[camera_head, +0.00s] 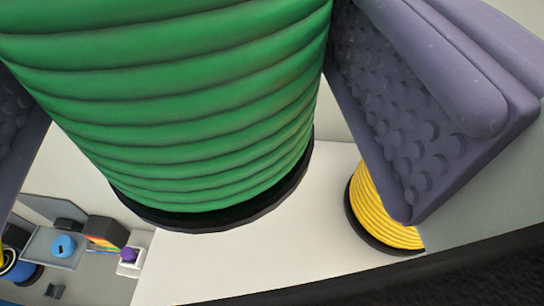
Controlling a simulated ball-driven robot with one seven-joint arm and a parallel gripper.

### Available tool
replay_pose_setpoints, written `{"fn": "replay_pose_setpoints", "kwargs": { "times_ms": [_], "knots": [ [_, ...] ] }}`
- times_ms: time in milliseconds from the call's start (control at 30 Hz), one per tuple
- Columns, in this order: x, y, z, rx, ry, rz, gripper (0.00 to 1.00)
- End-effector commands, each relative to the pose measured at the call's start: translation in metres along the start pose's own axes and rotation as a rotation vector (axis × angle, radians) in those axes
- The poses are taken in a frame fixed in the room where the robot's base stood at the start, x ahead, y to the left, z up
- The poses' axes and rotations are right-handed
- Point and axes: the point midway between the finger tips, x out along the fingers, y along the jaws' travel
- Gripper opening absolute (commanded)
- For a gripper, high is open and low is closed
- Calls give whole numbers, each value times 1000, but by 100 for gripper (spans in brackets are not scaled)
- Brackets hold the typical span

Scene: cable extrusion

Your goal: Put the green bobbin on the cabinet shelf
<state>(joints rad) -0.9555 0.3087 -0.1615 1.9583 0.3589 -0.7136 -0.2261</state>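The green bobbin (190,110) fills the upper middle of the camera view, close to the camera, its ribbed green winding above a black bottom flange. My gripper (190,120) has one purple-grey textured finger along the bobbin's right side and the other partly cut off at the left edge. The fingers sit against both sides of the bobbin, so it is held between them. The bobbin's top is out of frame. A white surface (240,265), seemingly the cabinet shelf, lies below it; whether the bobbin touches it I cannot tell.
A yellow bobbin (378,215) stands on the white surface at right, partly behind my right finger. A black edge (400,275) crosses the lower right. Far off at lower left are a blue spool (64,246), a dark machine (105,232) and a purple item (129,254).

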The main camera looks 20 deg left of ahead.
Motion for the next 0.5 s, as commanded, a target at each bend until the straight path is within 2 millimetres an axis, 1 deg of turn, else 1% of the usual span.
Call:
{"fn": "replay_pose_setpoints", "kwargs": {
  "times_ms": [33, 100, 200, 367, 500],
  "knots": [
    [0, 0, 13, -2, -5, 0, 42],
    [0, 0, 28, -3, -5, 0, 42],
    [0, 0, 46, -3, -4, 0, 42],
    [0, 0, 61, -2, -2, 0, 42],
    [0, 0, 82, -1, -3, 0, 42]
  ]
}}
